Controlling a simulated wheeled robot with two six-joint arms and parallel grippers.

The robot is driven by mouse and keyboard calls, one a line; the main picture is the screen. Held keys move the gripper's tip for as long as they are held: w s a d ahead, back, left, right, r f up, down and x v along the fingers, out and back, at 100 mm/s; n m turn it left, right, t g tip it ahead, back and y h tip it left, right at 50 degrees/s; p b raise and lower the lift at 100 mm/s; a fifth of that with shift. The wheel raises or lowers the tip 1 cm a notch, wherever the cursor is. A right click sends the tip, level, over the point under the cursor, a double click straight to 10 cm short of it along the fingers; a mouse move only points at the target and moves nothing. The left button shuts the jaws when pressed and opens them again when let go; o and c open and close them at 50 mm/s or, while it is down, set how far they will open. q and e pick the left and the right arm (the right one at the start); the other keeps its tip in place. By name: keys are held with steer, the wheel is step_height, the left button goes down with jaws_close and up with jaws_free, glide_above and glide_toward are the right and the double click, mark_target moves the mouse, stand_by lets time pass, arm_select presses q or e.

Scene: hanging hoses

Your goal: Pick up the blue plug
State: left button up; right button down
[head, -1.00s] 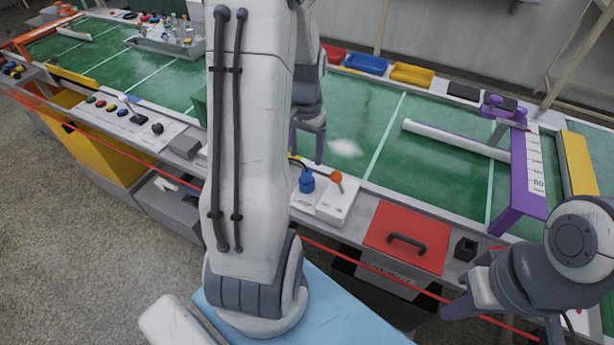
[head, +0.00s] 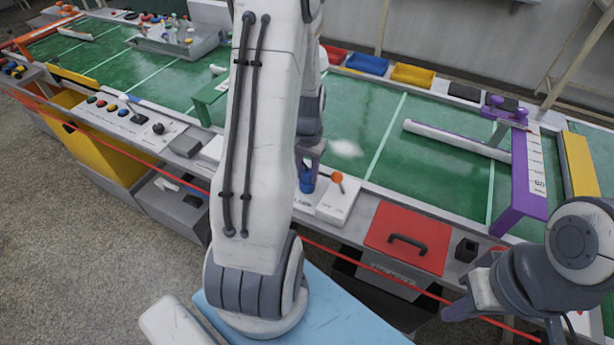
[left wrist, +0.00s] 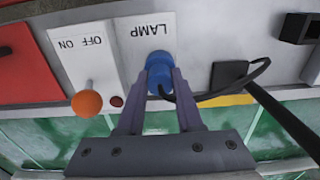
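The blue plug (head: 307,183) stands on the white panel marked LAMP; it also shows in the left wrist view (left wrist: 159,70). My left gripper (head: 311,178) reaches down over it. In the left wrist view its two fingers (left wrist: 162,82) lie against both sides of the plug with no clear gap, so it looks shut on it. The plug appears still seated on the panel. A black cable (left wrist: 225,95) runs from the plug toward the right in the wrist view. My right gripper (head: 490,322) hangs at the lower right, away from the plug, its fingers apart and empty.
Beside the plug is a switch with an orange knob (head: 337,177) marked ON and OFF. A red lid with a black handle (head: 408,237) lies to its right. A purple frame (head: 526,180) stands farther right. The green bench top (head: 360,125) behind is mostly clear.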

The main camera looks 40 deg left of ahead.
arm_select(q)
jaws_close()
steer(key=shift+r, duration=0.1)
